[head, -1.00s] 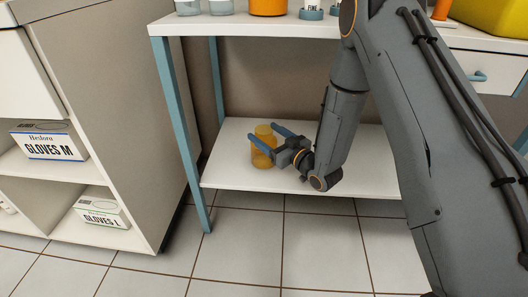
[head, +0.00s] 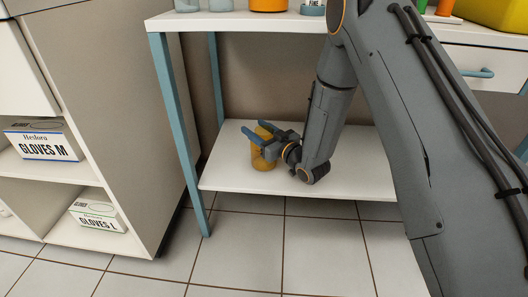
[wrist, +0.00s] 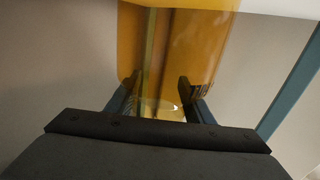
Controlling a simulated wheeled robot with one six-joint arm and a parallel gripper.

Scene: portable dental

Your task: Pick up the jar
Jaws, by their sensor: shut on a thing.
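An amber, see-through jar (head: 262,158) stands upright at the lower shelf (head: 225,180) of the white table, in the head view. My gripper (head: 256,136) is around the jar's upper part, with its blue-grey fingers shut on it. In the wrist view the jar (wrist: 180,45) fills the upper middle, between the two fingers (wrist: 157,100). Whether the jar's base touches the shelf is hard to tell.
The tabletop (head: 235,22) is close above my arm and holds several containers. A blue table leg (head: 178,130) stands left of the jar. Glove boxes (head: 45,140) sit in the cabinet at the left. The shelf right of my gripper is bare.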

